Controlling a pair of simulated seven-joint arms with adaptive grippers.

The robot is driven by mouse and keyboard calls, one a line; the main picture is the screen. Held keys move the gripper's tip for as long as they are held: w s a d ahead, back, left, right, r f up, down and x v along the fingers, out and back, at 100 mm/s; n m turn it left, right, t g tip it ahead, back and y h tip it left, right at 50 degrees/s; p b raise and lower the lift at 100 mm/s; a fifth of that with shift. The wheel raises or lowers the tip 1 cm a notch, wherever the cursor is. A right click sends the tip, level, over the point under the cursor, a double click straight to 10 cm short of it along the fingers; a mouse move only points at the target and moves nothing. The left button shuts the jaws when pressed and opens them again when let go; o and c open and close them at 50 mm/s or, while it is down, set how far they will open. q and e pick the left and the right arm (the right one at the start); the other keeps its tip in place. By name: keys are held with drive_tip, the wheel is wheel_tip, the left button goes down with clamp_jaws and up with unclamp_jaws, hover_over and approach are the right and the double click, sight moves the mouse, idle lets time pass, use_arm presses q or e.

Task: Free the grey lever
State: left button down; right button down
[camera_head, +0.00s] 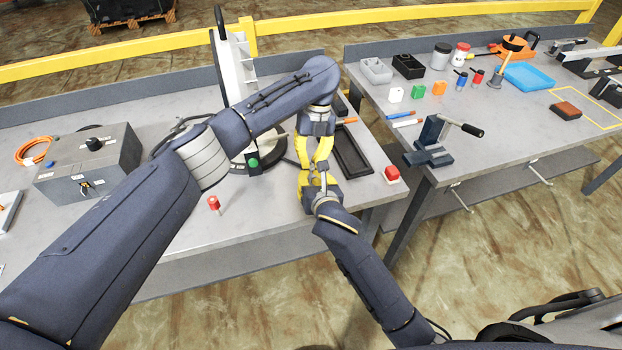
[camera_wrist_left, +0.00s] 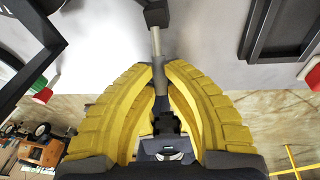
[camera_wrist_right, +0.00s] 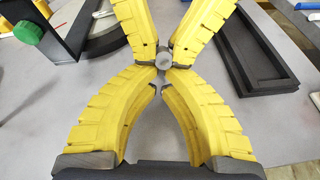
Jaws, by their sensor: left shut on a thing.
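A slim grey rod, which looks like the grey lever (camera_wrist_left: 158,47), runs from a dark block down between my left fingertips in the left wrist view. Its round end (camera_wrist_right: 164,61) shows between the left fingertips in the right wrist view. My left gripper (camera_head: 322,163) points down over the near bench edge and is shut on the rod. My right gripper (camera_head: 321,181) faces it from below. The right fingertips (camera_wrist_right: 157,80) are close together just under the rod end. I cannot tell whether they touch it. The rod's middle is hidden by fingers.
A red-topped peg (camera_head: 213,203) stands to the left. A white upright machine (camera_head: 236,75) with a green knob (camera_head: 253,163) stands behind. A gap separates the two benches.

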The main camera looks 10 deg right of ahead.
use_arm(q)
drive_tip(key=shift+a+f, duration=0.1)
drive_tip(key=shift+a, duration=0.05)
drive_tip(key=c, duration=1.6)
unclamp_jaws()
drive_tip(key=shift+o, duration=1.2)
